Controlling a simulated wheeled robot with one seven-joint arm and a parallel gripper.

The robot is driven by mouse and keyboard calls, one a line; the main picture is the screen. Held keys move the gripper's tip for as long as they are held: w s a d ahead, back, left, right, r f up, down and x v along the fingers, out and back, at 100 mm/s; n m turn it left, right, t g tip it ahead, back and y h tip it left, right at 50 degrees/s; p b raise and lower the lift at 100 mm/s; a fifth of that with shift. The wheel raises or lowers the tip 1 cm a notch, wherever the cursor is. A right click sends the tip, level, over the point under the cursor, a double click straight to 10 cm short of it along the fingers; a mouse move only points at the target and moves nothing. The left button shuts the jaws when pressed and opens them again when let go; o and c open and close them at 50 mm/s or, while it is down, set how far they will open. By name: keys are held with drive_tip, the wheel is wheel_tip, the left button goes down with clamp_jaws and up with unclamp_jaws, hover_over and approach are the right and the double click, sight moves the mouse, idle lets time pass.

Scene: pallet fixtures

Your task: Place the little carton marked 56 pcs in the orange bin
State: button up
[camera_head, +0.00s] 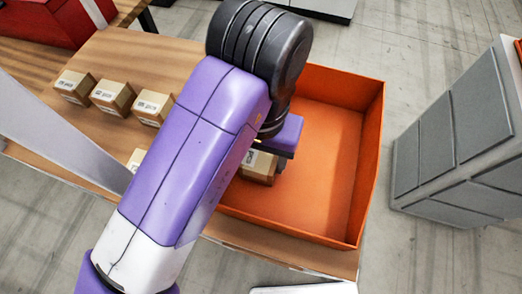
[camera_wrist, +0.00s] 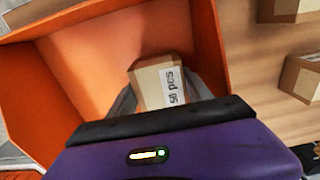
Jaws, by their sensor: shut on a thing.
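The little carton (camera_wrist: 158,83) has a white label reading "56 pcs" in the wrist view. It also shows in the head view (camera_head: 259,168), partly hidden by my arm. My gripper (camera_wrist: 165,98) is shut on this carton, with grey fingers on both sides of it. The orange bin (camera_head: 366,150) stands on the wooden table, and its walls fill the left of the wrist view (camera_wrist: 75,65). The carton is inside the bin's outline in the head view. I cannot tell whether it touches the bin floor. My arm hides the bin's left part.
Several similar cartons stand on the table (camera_head: 185,50) to the left, including one at the row's left end (camera_head: 75,86). A red box (camera_head: 50,20) is at the upper left. A grey cabinet (camera_head: 465,120) stands right of the bin. The bin's right half is empty.

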sight(261, 155)
drive_tip(key=shift+r, duration=0.1)
drive_tip(key=o, duration=1.5)
wheel_tip(261, 155, up, 12)
drive_tip(key=p, duration=0.9)
drive_tip(key=shift+s, duration=0.1)
